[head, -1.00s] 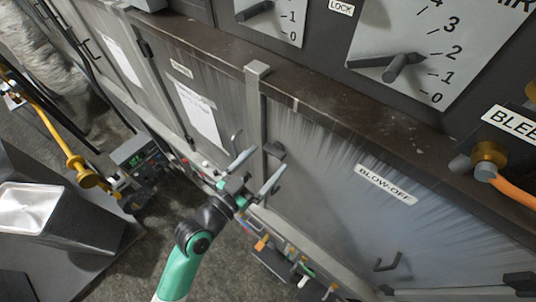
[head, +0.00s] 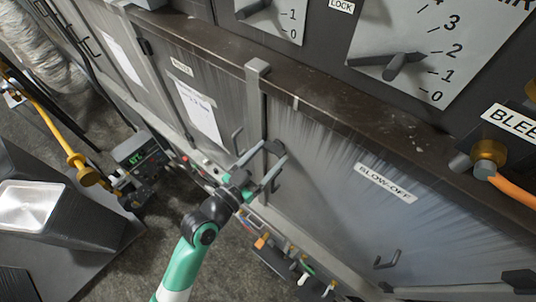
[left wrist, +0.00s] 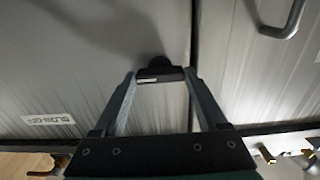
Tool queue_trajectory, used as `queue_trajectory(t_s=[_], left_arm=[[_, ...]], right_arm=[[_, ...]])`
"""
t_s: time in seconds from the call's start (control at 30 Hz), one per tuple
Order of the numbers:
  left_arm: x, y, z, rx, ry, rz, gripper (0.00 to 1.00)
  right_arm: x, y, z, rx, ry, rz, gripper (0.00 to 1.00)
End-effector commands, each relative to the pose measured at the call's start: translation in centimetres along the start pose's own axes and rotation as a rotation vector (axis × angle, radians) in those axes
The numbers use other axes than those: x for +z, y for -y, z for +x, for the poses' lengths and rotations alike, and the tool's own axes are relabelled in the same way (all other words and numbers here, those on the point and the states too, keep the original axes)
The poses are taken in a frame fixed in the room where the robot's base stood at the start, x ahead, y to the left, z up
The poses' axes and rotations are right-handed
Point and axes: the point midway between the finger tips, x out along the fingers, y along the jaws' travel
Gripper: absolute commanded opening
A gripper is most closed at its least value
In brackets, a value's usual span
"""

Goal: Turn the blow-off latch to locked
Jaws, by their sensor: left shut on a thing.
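The blow-off door (head: 330,200) is a grey panel with a white BLOW-OFF label (head: 385,183). Its latch (head: 274,147) is a small dark piece at the door's upper left edge, beside the seam with the neighbouring door. My left gripper (head: 272,155) is at the latch, its two fingers closed in on it. In the left wrist view the dark latch bar (left wrist: 160,74) lies crosswise between the fingertips (left wrist: 159,78), with a round dark hub behind it. The fingers hide part of the latch in the head view. My right gripper is not in view.
A door handle (head: 237,142) stands out just left of the latch; it also shows in the left wrist view (left wrist: 284,22). A brown ledge (head: 330,112) runs above the doors. Several small valves (head: 290,255) sit low below the gripper.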

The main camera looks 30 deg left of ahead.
Motion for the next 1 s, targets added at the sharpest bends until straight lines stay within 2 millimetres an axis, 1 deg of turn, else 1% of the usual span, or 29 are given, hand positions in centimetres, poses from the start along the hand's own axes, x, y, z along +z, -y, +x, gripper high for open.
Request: queue_trajectory(t_s=[0.17,0.37,0.57,1.0], left_arm=[[0.0,0.0,0.0,0.0,0.0,-0.031,0.19],[-0.1,0.0,0.0,0.0,0.002,-0.128,0.19],[-0.1,0.0,0.0,0.0,0.002,-0.286,0.19],[-0.2,0.0,0.0,0.0,0.001,-0.704,0.19]], right_arm=[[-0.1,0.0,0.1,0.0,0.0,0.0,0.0],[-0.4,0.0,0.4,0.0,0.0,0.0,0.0],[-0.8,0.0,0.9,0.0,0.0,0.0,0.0],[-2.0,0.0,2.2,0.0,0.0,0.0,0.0]])
